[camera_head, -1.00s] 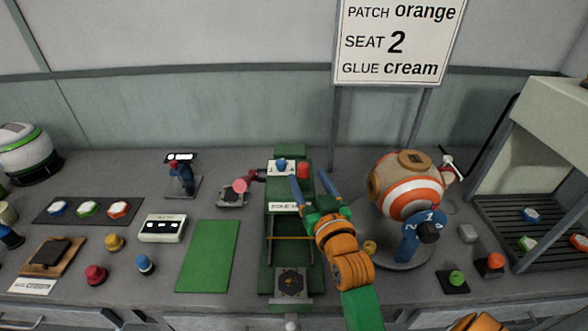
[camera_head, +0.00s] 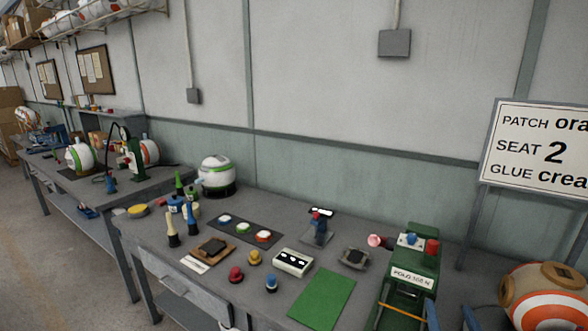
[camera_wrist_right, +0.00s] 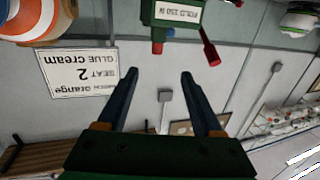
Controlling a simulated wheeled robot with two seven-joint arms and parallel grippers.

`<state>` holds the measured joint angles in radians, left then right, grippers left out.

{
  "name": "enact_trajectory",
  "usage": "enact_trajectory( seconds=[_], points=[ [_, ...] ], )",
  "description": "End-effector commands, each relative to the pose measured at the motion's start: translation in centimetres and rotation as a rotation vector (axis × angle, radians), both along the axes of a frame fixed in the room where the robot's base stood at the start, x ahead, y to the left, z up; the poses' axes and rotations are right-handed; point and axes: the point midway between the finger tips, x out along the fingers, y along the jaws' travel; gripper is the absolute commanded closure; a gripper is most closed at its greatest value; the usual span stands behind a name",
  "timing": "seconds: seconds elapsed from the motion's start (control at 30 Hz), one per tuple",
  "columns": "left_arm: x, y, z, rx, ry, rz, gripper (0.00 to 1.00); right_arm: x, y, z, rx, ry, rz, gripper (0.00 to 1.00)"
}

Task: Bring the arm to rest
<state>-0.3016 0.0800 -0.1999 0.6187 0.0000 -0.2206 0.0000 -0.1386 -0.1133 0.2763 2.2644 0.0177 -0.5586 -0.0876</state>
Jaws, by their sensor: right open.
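My right gripper (camera_head: 450,314) shows only by its two blue fingertips at the bottom edge of the head view, just right of the green press (camera_head: 425,250). In the right wrist view my right gripper (camera_wrist_right: 158,82) has its blue fingers spread apart with nothing between them. That view is upside down, with the green press (camera_wrist_right: 158,30) beyond the fingers at the top. The rest of my right arm is out of the head view. My left gripper shows in neither view.
An orange-striped ball (camera_head: 545,300) stands right of the press, below the sign (camera_head: 540,150). A green mat (camera_head: 322,297), a dark strip of coloured patches (camera_head: 245,229) and several small knobs lie on the bench to the left. Another bench (camera_head: 110,185) stands farther left.

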Motion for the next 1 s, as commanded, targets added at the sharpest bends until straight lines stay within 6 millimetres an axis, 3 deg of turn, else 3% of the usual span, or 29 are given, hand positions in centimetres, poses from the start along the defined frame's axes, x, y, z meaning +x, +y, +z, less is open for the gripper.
enact_trajectory(
  seconds=[0.27, 0.47, 0.77, 1.0],
  points=[
    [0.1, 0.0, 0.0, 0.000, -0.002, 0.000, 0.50, -1.2, 2.6, -4.6, 0.017, 0.206, 0.082, 0.32],
    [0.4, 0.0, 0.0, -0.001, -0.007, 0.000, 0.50, -3.7, 5.1, -9.2, 0.031, 0.423, 0.158, 0.32],
    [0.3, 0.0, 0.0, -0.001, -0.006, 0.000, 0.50, -12.0, 9.2, -17.1, 0.046, 0.875, 0.285, 0.32],
    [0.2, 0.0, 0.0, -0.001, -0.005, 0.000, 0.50, -21.5, 11.3, -21.3, 0.039, 1.263, 0.369, 0.32]
  ],
)
